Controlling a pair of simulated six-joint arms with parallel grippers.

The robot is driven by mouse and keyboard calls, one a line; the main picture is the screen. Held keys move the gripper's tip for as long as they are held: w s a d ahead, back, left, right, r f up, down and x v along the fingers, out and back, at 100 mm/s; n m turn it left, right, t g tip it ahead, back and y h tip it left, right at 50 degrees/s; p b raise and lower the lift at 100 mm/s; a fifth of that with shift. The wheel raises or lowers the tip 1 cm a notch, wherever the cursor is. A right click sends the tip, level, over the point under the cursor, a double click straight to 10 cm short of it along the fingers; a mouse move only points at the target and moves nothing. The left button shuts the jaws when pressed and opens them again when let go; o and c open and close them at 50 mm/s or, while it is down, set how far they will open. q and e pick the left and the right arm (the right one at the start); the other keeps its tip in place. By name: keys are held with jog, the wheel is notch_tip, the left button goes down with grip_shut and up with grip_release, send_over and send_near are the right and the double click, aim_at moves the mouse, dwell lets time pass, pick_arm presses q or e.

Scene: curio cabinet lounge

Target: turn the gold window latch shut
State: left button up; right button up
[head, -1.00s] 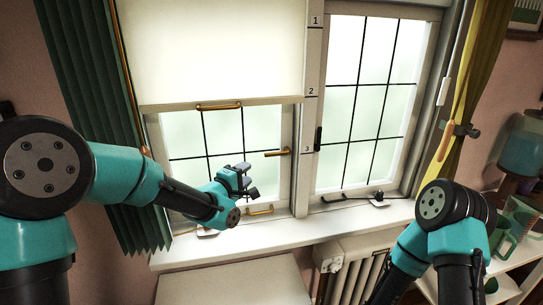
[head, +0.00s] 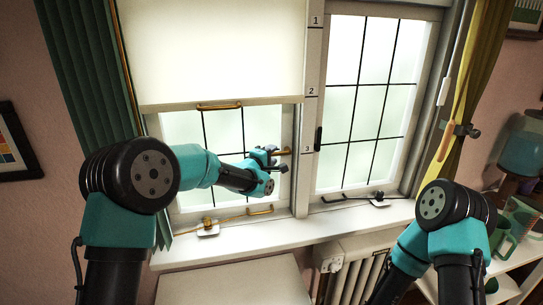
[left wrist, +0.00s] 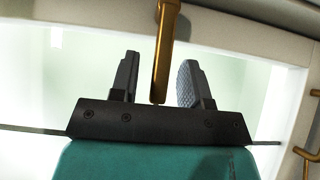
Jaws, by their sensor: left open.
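The gold window latch (head: 287,152) sticks out level to the left from the frame of the left window, below the blind. In the left wrist view the latch (left wrist: 165,45) lies between the two fingers, with a gap on each side. My left gripper (head: 277,158) is open at the latch's free end. It also shows in the left wrist view (left wrist: 160,65), its fingers pointing toward the window frame. My gripper hides part of the latch in the head view. My right arm is at the right, with its gripper out of view.
A cream blind (head: 220,50) with a gold pull (head: 218,106) covers the upper left window. A gold handle (head: 260,210) and gold stay (head: 208,226) sit low by the sill (head: 240,240). The right window has a black handle (head: 318,138). Curtains hang at both sides.

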pick_arm(q)
jog(key=shift+w+d, duration=0.15)
jog(key=shift+w, duration=0.05)
jog(key=shift+c, duration=0.4)
grip_shut()
